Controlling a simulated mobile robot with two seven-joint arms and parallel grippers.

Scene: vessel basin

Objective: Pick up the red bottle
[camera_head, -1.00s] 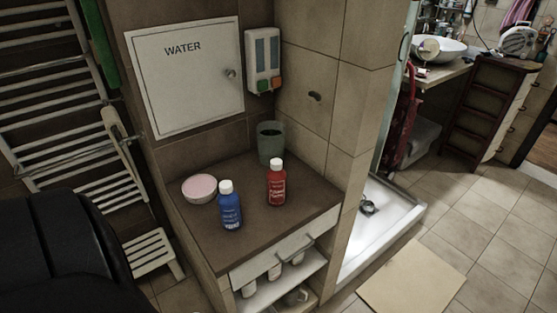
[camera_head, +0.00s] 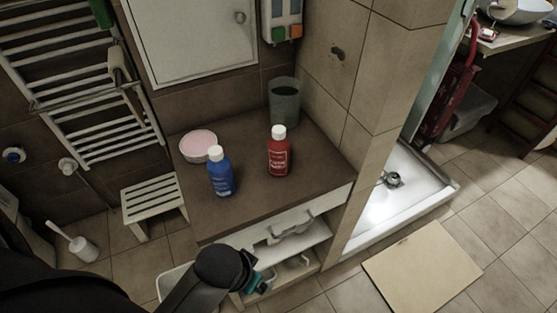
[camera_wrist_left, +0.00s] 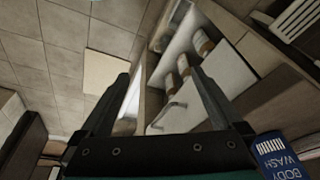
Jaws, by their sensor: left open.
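The red bottle (camera_head: 278,152) with a white cap stands upright on the brown counter (camera_head: 245,210) of the cabinet. The blue bottle (camera_head: 221,172) stands upright to its left, a little nearer. My left arm comes in from the lower left, with its gripper (camera_head: 254,282) low in front of the cabinet, below the counter top and apart from the red bottle. In the left wrist view the two fingers (camera_wrist_left: 160,85) are spread with nothing between them. A blue BODY WASH label (camera_wrist_left: 279,156) shows at the lower right there; the red bottle does not. My right gripper is not in view.
A pink-filled bowl (camera_head: 198,146) and a green-grey cup (camera_head: 284,101) stand at the back of the counter. A tiled wall (camera_head: 360,75) rises on its right. An open shelf (camera_head: 305,240) lies under the counter. A white stool (camera_head: 152,199) stands at left.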

